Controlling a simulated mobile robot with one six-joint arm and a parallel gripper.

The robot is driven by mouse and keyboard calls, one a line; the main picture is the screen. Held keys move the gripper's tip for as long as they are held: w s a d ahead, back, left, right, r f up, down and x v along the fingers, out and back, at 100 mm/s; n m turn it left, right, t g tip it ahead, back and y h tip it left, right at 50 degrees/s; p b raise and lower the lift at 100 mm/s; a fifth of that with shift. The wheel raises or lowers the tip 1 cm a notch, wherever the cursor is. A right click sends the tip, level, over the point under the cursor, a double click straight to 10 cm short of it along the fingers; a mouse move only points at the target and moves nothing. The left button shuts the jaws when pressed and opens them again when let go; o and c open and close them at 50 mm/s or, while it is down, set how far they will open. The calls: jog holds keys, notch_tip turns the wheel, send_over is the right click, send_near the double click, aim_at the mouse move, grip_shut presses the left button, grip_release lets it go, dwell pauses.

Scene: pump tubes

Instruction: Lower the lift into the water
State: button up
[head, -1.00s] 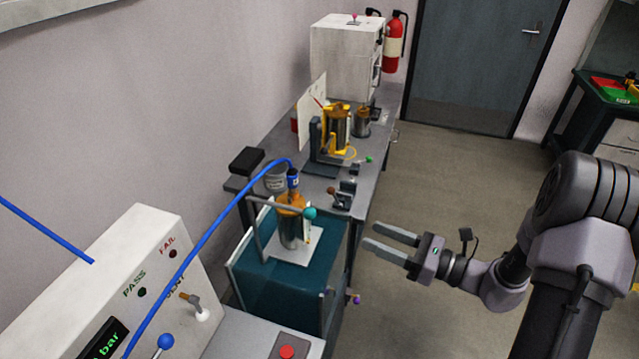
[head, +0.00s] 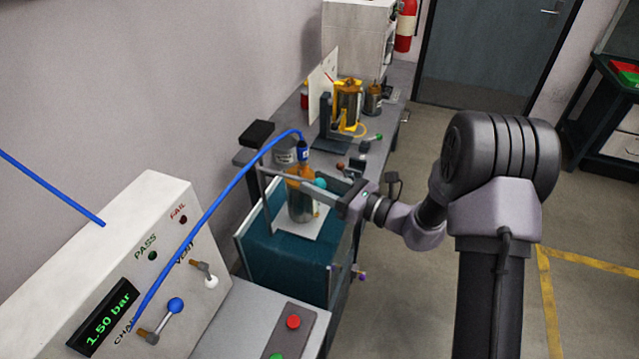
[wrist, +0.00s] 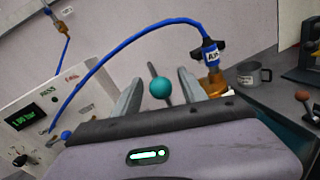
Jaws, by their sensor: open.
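The lift carries a white platform (head: 292,222) above the teal water tank (head: 268,262). A brass-topped steel pump tube (head: 301,205) stands on it, with a blue hose joined to its top. The lift's grey bar ends in a teal ball knob (head: 320,183), which also shows in the wrist view (wrist: 161,88). My gripper (head: 328,187) is open at the knob. In the wrist view the knob appears between the two fingers, with a gap on each side. I cannot tell whether the fingertips reach past it.
The white test panel (head: 130,265) at left reads 1.50 bar and has levers. The blue hose (head: 215,205) arches from it to the tube, left of my gripper. A button box (head: 290,325) is in front. The bench behind holds another tube on a stand (head: 347,105).

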jog(key=shift+c, duration=0.4)
grip_shut()
dwell(0.9)
